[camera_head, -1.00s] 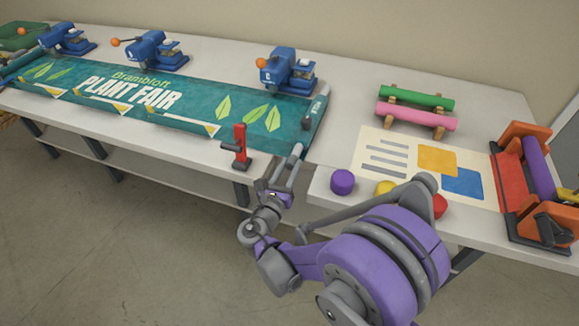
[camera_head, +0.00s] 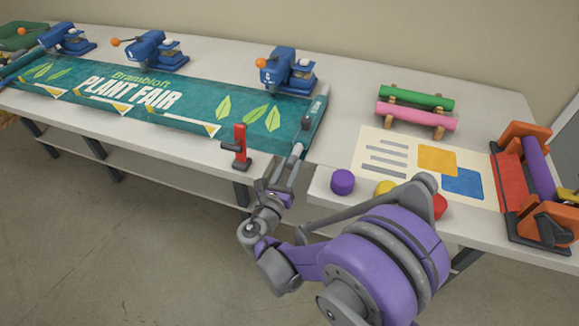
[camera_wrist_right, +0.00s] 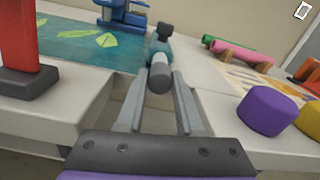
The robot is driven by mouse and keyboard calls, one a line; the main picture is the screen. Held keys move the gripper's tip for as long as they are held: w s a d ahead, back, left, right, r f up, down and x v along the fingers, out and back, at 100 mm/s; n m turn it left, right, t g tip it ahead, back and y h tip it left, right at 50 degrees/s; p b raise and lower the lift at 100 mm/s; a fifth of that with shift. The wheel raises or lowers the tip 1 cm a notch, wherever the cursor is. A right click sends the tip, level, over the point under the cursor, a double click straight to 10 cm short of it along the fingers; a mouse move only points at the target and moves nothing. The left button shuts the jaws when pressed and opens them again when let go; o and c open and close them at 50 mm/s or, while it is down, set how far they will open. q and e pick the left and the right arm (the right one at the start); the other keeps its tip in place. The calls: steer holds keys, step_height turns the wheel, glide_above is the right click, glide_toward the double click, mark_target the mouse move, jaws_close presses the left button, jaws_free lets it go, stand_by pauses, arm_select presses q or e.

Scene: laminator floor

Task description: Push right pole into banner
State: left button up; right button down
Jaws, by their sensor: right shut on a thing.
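The teal PLANT FAIR banner (camera_head: 190,112) lies flat along the table, with a teal sleeve (camera_head: 308,128) at its right edge. The near end of the right pole (camera_wrist_right: 159,76), a dark grey rounded end, shows between the fingers in the right wrist view, in line with the sleeve (camera_wrist_right: 157,47). My right gripper (camera_head: 297,152) is shut on this pole at the sleeve's near end, by the table's front edge. How much of the pole is inside the sleeve is hidden. My left gripper is not in view.
A red clamp-like stand (camera_head: 240,145) is close left of my right gripper. A purple knob (camera_head: 342,182) sits to its right on the nearer table. Blue presses (camera_head: 286,70) stand behind the banner. Pink and green rolls (camera_head: 415,116) lie at the right.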

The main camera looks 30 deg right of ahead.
mark_target(294, 154)
stand_by(0.3)
steer(key=x, duration=0.4)
steer(key=shift+r, duration=0.1)
steer(key=c, duration=0.9)
jaws_free()
steer(key=o, duration=0.4)
steer(key=shift+w+d, duration=0.1)
steer(key=shift+c, duration=0.2)
steer(key=v, duration=1.1)
steer(key=shift+d, duration=0.1)
